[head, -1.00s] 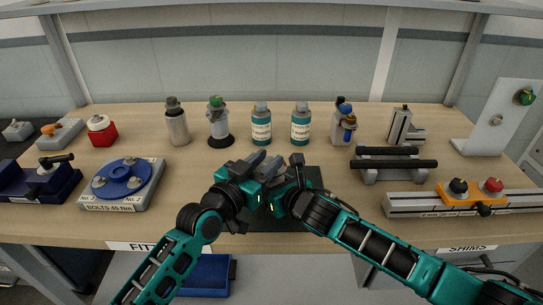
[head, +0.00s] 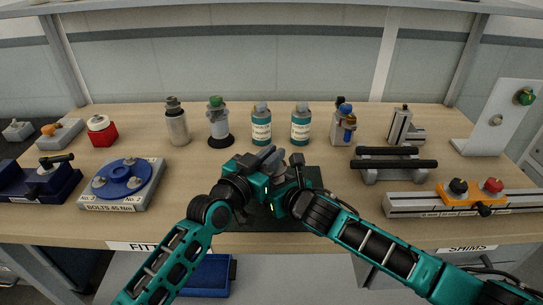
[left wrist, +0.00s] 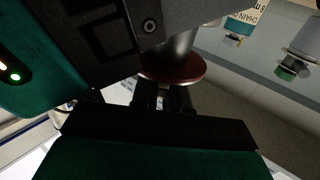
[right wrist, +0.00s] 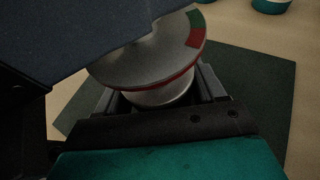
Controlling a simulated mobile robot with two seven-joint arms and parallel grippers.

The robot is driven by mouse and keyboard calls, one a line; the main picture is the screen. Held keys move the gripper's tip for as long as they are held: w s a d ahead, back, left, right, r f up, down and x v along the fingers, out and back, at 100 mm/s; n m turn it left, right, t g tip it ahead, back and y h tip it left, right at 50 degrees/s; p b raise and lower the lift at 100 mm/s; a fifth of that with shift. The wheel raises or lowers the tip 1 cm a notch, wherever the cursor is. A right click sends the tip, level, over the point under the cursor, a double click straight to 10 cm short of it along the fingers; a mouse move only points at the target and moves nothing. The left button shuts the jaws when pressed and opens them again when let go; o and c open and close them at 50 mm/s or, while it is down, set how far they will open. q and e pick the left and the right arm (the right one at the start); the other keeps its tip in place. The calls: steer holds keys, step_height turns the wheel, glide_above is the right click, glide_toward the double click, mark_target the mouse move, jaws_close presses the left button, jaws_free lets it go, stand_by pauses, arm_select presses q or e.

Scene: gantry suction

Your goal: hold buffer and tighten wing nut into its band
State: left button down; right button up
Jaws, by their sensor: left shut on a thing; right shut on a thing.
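The buffer is a grey metal disc (right wrist: 140,62) with a red rim on a short cylinder (right wrist: 160,95), seen in the right wrist view. A red and green band (right wrist: 196,30) marks part of the disc's face. My right gripper (right wrist: 165,100) is shut on the cylinder just under the disc. The left wrist view shows the buffer's dark red disc (left wrist: 172,72) and grey body. My left gripper (left wrist: 163,98) is shut close against the disc's other side. The wing nut is hidden between its fingers. In the head view, my left gripper (head: 264,160) and right gripper meet over the mat.
A dark mat (head: 285,223) lies under my grippers. Two teal-labelled bottles (head: 261,130) (head: 300,130) stand behind. A blue turntable fixture (head: 122,180) is at left; a black-barred stand (head: 393,165) and a rail (head: 420,204) with knobs are at right.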

arm_select(q)
steer(key=shift+m+g+h, duration=0.4)
steer(key=shift+h, duration=0.1)
steer(key=shift+d+m+g+h, duration=0.1)
steer(key=shift+m+g+h, duration=0.2)
steer(key=shift+m+h, duration=0.1)
steer(key=shift+f+g+h, duration=0.15)
steer(key=shift+g+h, duration=0.15)
steer(key=shift+h, duration=0.1)
steer(key=c, duration=1.2)
jaws_free()
steer(key=shift+s+a, duration=0.1)
steer(key=shift+a, duration=0.1)
steer(key=v, duration=1.1)
steer(key=shift+s+a, duration=0.2)
steer(key=shift+s, duration=0.15)
